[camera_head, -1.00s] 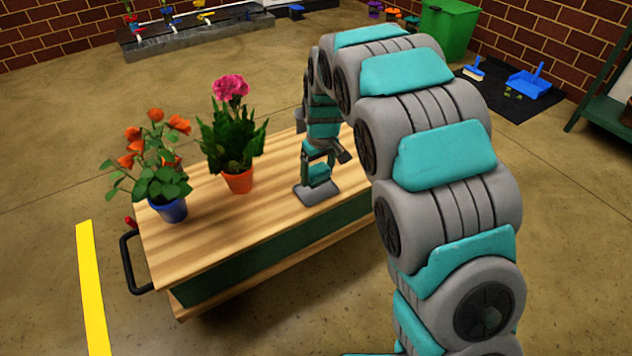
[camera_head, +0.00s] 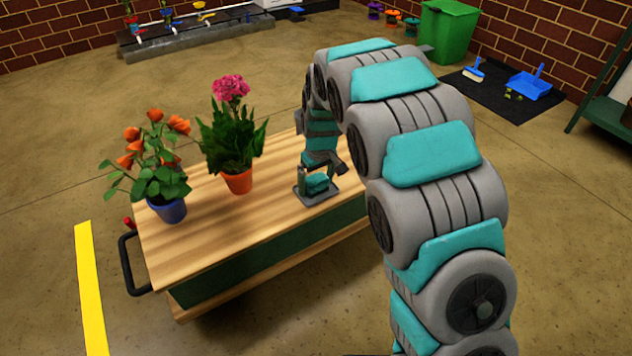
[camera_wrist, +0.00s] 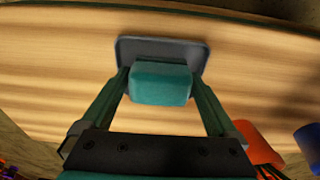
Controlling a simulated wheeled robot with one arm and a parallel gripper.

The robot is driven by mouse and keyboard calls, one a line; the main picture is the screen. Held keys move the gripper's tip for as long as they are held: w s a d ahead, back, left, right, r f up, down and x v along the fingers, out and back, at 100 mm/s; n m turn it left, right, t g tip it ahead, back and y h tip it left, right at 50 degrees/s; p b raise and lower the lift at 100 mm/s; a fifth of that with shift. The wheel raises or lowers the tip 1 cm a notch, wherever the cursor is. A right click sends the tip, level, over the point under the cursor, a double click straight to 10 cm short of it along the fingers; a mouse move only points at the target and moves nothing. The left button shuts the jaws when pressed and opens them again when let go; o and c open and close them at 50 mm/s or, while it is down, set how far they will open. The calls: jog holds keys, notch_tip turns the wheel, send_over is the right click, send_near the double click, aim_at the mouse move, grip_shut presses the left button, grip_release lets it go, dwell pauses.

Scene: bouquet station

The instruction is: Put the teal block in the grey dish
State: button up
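The teal block (camera_head: 317,184) is low over the grey dish (camera_head: 302,199), inside its outline; I cannot tell whether it touches the bottom. My gripper (camera_head: 318,179) points down at the dish, with its fingers on either side of the block. In the wrist view the teal block (camera_wrist: 160,84) sits between the two fingertips of my gripper (camera_wrist: 160,80), and they appear to press on its sides. The dish (camera_wrist: 160,47) shows behind and around the block, on the wooden top. The block hides part of the dish.
The wooden cart top (camera_head: 205,225) carries a blue pot (camera_head: 170,211) with orange flowers and an orange pot (camera_head: 238,182) with a pink flower, both left of the dish. The cart top in front of the pots is clear. A black handle (camera_head: 126,265) sticks out at the left end.

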aim_at(319, 181)
jog(key=shift+r, duration=0.1)
notch_tip(319, 181, up, 12)
jog(key=s+p, duration=0.1)
jog(key=p, duration=0.1)
jog(key=s+d+r+m+g, duration=0.1)
jog(key=s+d+r+m, duration=0.15)
jog(key=s+d, duration=0.45)
jog(key=s+d+r+m, duration=0.1)
jog(key=s+d+r, duration=0.3)
jog(key=s, duration=0.6)
jog(key=s+d+f+m+g, duration=0.1)
jog(key=s+d, duration=0.2)
jog(key=s, duration=0.8)
jog(key=s+d+f+m+g, duration=0.1)
jog(key=s+d+m, duration=0.1)
jog(key=s, duration=1)
jog(key=shift+d+f+h, duration=0.2)
jog(key=shift+d+h, duration=0.2)
jog(key=shift+d, duration=0.3)
